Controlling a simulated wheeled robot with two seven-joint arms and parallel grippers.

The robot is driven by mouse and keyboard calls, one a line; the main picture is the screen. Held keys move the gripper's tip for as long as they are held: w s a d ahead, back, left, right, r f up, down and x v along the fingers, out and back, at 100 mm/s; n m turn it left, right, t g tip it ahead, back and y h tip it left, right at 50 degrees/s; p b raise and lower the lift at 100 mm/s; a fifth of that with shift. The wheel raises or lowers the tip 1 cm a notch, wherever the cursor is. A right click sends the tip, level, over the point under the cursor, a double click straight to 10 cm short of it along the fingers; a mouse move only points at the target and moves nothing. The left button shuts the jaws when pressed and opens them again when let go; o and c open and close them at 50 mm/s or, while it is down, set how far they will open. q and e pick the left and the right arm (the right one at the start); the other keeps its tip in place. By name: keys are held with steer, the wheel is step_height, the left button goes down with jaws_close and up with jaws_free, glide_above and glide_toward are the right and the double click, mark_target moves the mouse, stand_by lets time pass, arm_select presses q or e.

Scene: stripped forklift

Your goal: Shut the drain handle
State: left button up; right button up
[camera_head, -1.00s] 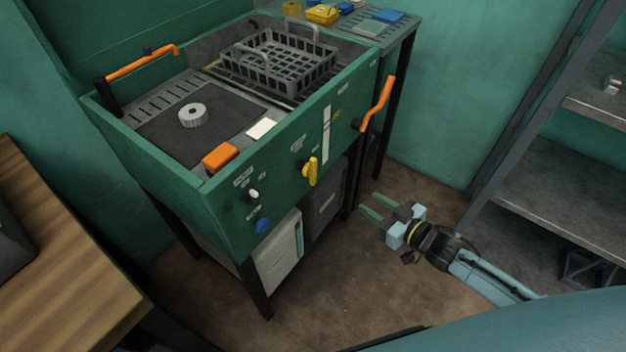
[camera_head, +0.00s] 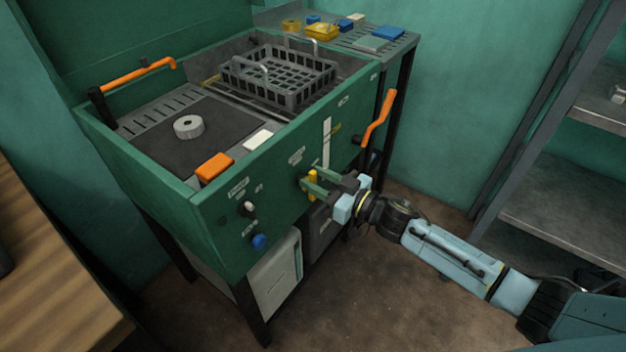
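A yellow handle (camera_head: 312,181) sits on the green front panel of the wash tank (camera_head: 222,222); it stands roughly upright. I take it as the drain handle, since the small labels are too small to read. My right gripper (camera_head: 309,177) is at the panel, coming from the right. Its two green fingers are apart, one above the other in the picture, with the yellow handle between them. The fingers partly cover the handle, and I cannot tell whether they touch it. My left gripper is not in view.
A grey basket (camera_head: 279,75) lies in the tank. Floor is free at the front right.

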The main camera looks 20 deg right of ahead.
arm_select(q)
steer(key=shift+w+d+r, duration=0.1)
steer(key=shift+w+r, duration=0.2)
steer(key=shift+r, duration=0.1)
arm_select(e)
steer(key=shift+w+a, duration=0.4)
steer(key=shift+w, duration=0.15)
jaws_close()
